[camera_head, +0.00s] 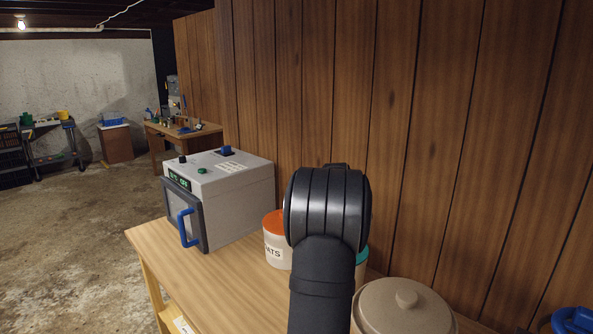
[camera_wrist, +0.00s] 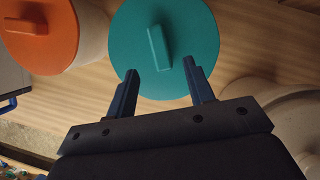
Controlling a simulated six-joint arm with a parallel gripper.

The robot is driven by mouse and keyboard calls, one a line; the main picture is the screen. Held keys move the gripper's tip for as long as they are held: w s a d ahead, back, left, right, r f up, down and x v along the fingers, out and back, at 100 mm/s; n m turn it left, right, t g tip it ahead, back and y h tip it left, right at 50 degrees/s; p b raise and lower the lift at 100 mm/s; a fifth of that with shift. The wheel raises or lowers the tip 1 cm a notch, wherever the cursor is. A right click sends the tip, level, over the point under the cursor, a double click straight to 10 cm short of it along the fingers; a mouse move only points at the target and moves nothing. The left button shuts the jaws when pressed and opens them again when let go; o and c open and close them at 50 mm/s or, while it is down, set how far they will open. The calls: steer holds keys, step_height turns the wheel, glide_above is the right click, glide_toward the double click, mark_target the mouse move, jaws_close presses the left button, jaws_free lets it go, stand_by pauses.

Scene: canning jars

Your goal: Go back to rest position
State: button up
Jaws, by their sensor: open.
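My gripper (camera_wrist: 163,85) is open in the wrist view, its two dark fingers apart. The teal lid (camera_wrist: 195,50) of a jar lies just past the fingertips, with its raised bar handle beyond and between the fingers. I cannot tell whether a fingertip touches the lid's edge. In the head view my dark arm hides the gripper and most of the teal-lidded jar (camera_head: 362,256). A white jar with an orange lid (camera_head: 274,222) and a label ending in "ATS" stands to the left of it. The orange lid also shows in the wrist view (camera_wrist: 45,50).
A grey machine (camera_head: 225,195) with a blue door handle stands at the table's far left end. A beige lidded crock (camera_head: 400,312) is close on the right. A wood-panelled wall (camera_head: 400,120) rises behind the table (camera_head: 225,285). Bare tabletop shows at the front left.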

steer(key=v, duration=1.1)
steer(key=x, duration=1.8)
steer(key=shift+a+m+h, duration=0.1)
steer(key=shift+m+h, duration=0.2)
steer(key=shift+m, duration=0.4)
steer(key=shift+m+g+h, duration=0.3)
steer(key=shift+m+g, duration=0.1)
steer(key=shift+m, duration=0.8)
steer(key=shift+w+a+m+g+h, duration=0.1)
steer(key=shift+m+g+h, duration=0.25)
steer(key=shift+m, duration=0.8)
steer(key=shift+w+m+g+h, duration=0.1)
steer(key=shift+m+g+h, duration=0.2)
steer(key=shift+m, duration=0.85)
steer(key=shift+r, duration=0.1)
